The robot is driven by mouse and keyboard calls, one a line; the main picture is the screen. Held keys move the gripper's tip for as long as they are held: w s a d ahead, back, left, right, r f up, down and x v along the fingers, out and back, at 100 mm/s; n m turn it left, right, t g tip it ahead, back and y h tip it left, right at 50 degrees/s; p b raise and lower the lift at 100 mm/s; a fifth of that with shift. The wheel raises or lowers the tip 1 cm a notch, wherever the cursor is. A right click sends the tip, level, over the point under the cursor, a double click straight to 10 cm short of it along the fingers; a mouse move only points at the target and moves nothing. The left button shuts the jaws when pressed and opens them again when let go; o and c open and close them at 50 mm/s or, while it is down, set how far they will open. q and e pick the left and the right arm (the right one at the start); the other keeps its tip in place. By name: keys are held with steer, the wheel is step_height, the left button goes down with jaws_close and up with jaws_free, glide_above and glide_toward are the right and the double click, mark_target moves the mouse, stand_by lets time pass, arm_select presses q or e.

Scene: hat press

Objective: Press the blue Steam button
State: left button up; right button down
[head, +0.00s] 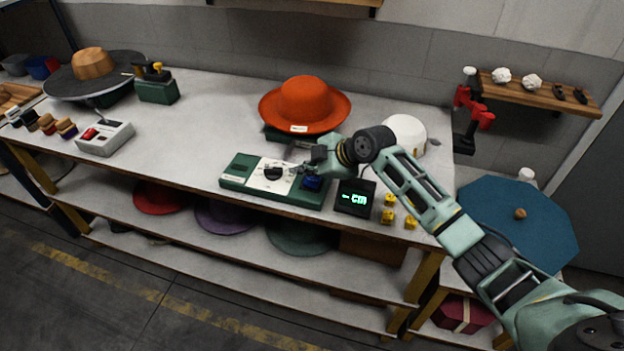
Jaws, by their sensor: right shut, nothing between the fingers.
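The blue button (312,184) sits at the right end of a green control panel (238,174) near the front edge of the workbench. A white plate with a black dial (273,173) lies on the panel, left of the button. My right gripper (303,170) is shut and empty. Its arm comes in from the lower right. The fingertips are at the blue button, just above or beside it, and I cannot tell whether they touch it. Any lettering on the button is too small to read. My left gripper is not in view.
An orange hat (305,103) stands behind the panel. A black display (355,197) reading "- cm" and several yellow blocks (388,215) lie to the right. A white dome (405,128) is behind my arm. A grey box with a red switch (105,138) stands left. The bench between is clear.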

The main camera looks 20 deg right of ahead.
mark_target(306, 183)
steer(key=shift+f, duration=0.1)
steer(key=shift+f+b, duration=0.3)
steer(key=shift+f, duration=0.05)
steer(key=shift+f+b, duration=0.35)
steer(key=shift+f, duration=0.2)
stand_by(0.9)
steer(key=shift+r, duration=0.1)
steer(key=shift+r+p, duration=0.7)
steer(key=shift+r, duration=0.15)
step_height(306, 183, up, 5)
steer(key=p, duration=0.4)
stand_by(0.4)
